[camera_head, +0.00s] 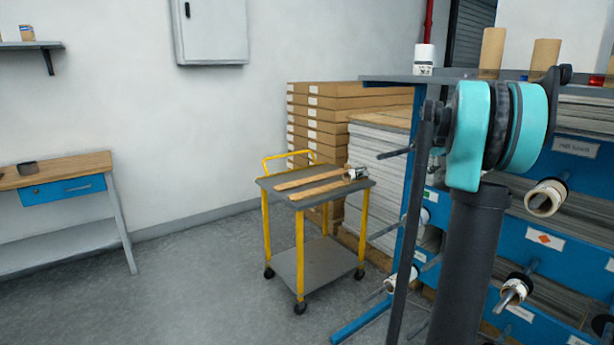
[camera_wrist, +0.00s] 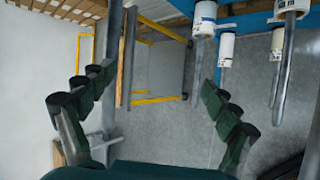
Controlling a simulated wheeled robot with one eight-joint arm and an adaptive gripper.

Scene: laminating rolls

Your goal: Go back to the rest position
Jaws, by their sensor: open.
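My gripper (camera_wrist: 157,88) is open in the wrist view, its two dark fingers spread wide. Nothing is held between them; the floor and the yellow-framed cart (camera_wrist: 160,98) show beyond. In the head view my teal and black arm stands at the right, in front of the blue rack, and the gripper itself cannot be made out there.
The yellow cart (camera_head: 292,193) carries two wooden strips and a small roll (camera_head: 354,174). The blue rack (camera_head: 585,230) at right has rolls on protruding bars, including a white roll (camera_head: 545,198). A workbench (camera_head: 60,170) stands left. Floor between bench and cart is clear.

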